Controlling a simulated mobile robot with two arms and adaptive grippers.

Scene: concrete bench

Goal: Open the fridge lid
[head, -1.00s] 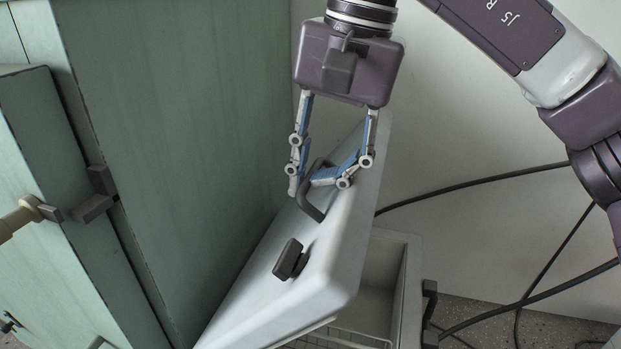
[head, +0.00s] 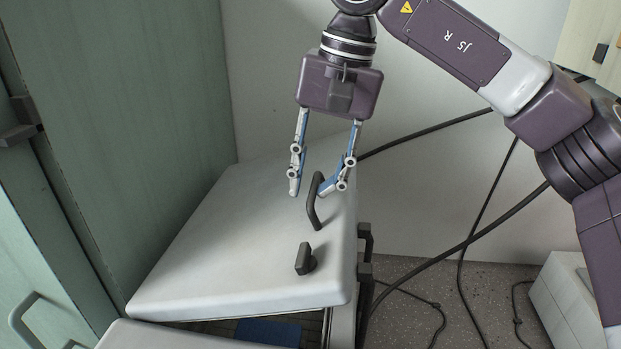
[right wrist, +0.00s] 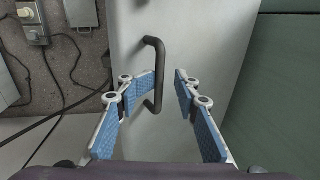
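The white fridge lid (head: 220,230) stands partly raised in the head view, with a dark gap under its near edge. It also fills the middle of the right wrist view (right wrist: 200,30). A dark bar handle (head: 313,208) is on the lid, and it also shows in the right wrist view (right wrist: 159,60). My right gripper (head: 309,190) is open just over the lid beside the handle. One finger overlaps the handle in the right wrist view; I cannot tell whether they touch. My left gripper is not in view.
A dark latch (head: 304,260) sits on the lid near the handle. A second white panel (head: 190,336) lies at the near edge. Green cabinets (head: 130,130) stand close on the left. Black cables (head: 480,232) hang along the wall at right. A blue item (head: 267,332) shows in the gap.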

